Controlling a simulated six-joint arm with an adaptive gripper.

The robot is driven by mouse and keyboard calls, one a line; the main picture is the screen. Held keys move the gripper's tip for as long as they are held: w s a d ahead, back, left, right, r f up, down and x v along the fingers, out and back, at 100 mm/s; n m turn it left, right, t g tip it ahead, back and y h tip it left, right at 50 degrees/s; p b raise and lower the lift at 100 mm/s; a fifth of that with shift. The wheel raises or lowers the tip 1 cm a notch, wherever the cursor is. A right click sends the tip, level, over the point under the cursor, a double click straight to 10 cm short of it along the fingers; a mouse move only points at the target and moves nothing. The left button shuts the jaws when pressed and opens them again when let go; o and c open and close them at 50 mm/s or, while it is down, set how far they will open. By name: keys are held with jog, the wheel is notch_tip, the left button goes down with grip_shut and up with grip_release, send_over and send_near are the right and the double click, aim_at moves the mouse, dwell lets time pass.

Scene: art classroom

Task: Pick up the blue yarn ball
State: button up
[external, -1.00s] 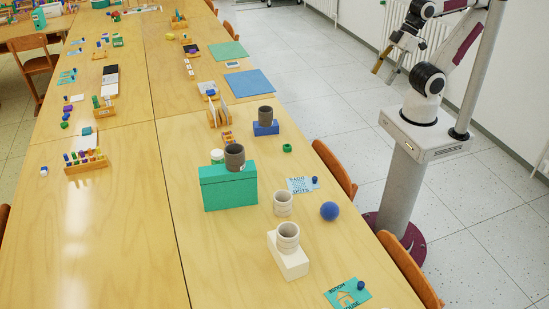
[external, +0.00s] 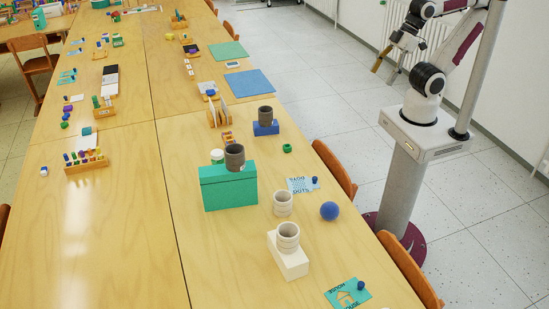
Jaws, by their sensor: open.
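The blue yarn ball (external: 329,211) sits on the wooden table near its right edge, to the right of a pale ribbed cup. My gripper (external: 385,65) is open and empty. It is up at the top right, beyond the table's edge and over the floor, well away from the ball. Nothing hides the ball.
A pale cup (external: 283,204) stands left of the ball. Another cup (external: 288,236) stands on a white box (external: 290,262). A blue card (external: 301,185) lies behind the ball. Chairs (external: 335,168) line the right edge.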

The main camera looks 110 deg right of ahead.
jog(key=shift+w, duration=0.1)
jog(key=w+a+f+n+t+y, duration=0.1)
jog(key=w+a+f, duration=0.3)
jog(key=w, duration=0.5)
jog(key=w+a+f+t, duration=0.2)
jog(key=w+a+f, duration=0.2)
jog(key=w, duration=0.4)
jog(key=w+a+f+n+t+y, duration=0.1)
jog(key=w+a+f, duration=0.3)
jog(key=w, duration=0.5)
jog(key=n+t+y, duration=0.2)
jog(key=t+y, duration=0.1)
send_near(330, 211)
jog(key=f, duration=0.1)
jog(key=w+d+f, duration=0.1)
jog(key=d+f, duration=0.1)
jog(key=shift+w+f, duration=0.1)
jog(key=shift+w, duration=0.2)
jog(key=shift+s+a+f+n, duration=0.25)
jog(key=shift+s+f+n, duration=0.05)
jog(key=shift+s+f, duration=0.2)
jog(key=shift+w, duration=0.1)
jog(key=shift+x, duration=1.25)
jog(key=shift+w, duration=0.1)
